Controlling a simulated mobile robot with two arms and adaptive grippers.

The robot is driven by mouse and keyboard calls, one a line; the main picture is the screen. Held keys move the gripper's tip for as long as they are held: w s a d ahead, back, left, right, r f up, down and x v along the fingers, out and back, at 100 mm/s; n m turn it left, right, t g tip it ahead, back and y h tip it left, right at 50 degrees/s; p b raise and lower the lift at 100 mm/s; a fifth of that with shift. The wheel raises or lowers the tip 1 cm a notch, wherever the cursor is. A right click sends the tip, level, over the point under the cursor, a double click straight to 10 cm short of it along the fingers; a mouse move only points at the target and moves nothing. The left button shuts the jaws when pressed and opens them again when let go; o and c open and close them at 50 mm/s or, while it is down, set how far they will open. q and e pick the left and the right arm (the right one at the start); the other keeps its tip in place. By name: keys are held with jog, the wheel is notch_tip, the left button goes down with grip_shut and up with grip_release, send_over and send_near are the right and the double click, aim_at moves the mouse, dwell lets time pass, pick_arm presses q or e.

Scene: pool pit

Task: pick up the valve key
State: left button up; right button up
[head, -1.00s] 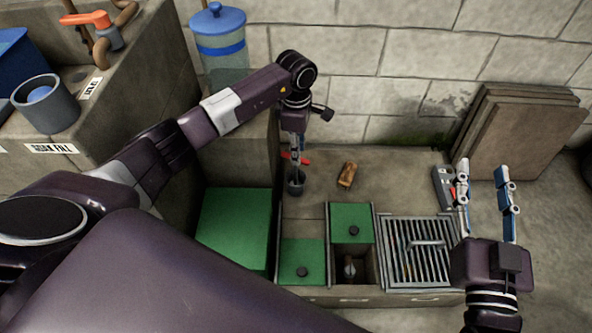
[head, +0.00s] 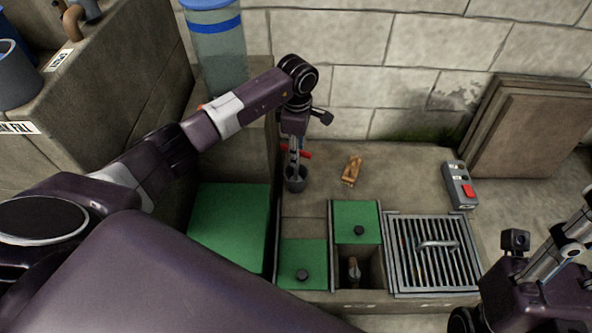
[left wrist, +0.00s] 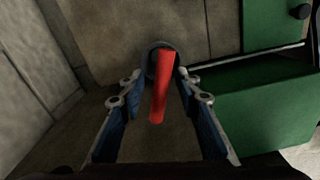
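The valve key appears to be the red bar (left wrist: 160,92) standing in a dark round cup (left wrist: 153,53). In the head view, its red part (head: 305,154) shows beside my left gripper (head: 294,152), above the cup (head: 296,181). In the left wrist view, my left gripper (left wrist: 159,88) is open, with a blue-padded finger on each side of the red bar and gaps showing. The key's lower end is hidden in the cup. My right gripper (head: 580,225) is at the right edge, partly cut off, away from the key.
A brown object (head: 351,170) lies right of the cup. Green lids (head: 356,222), an open compartment (head: 354,270) and a metal grate (head: 434,255) are in front. A blue-banded container (head: 218,50) stands behind.

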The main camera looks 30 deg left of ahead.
pick_arm(q)
jog(key=b, duration=0.3)
send_over(296, 179)
jog(key=f, duration=0.6)
jog(key=shift+w+a, duration=0.2)
jog(key=shift+w, duration=0.1)
jog(key=shift+c, duration=0.2)
grip_shut()
jog(key=shift+r, duration=0.1)
